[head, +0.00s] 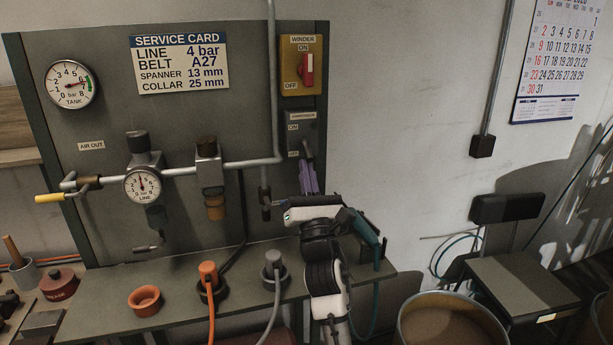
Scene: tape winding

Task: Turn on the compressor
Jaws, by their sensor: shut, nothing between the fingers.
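The compressor switch (305,146) is on a small dark plate below the yellow winder box, with ON marked above and OFF below. Its lever appears to be low, near the OFF mark, but its lower part is partly hidden by my gripper. My gripper (308,166) has purple fingers that point up, shut with nothing between them. The fingertips are just below the lever; I cannot tell whether they touch it. My arm reaches up from the bottom of the view.
The winder switch (307,70) with a red handle is above the compressor switch. A grey pipe (273,90) runs down left of both. Gauges, a regulator (142,160) and a yellow-handled valve (50,198) are left. Plugs (209,275) stand on the shelf below.

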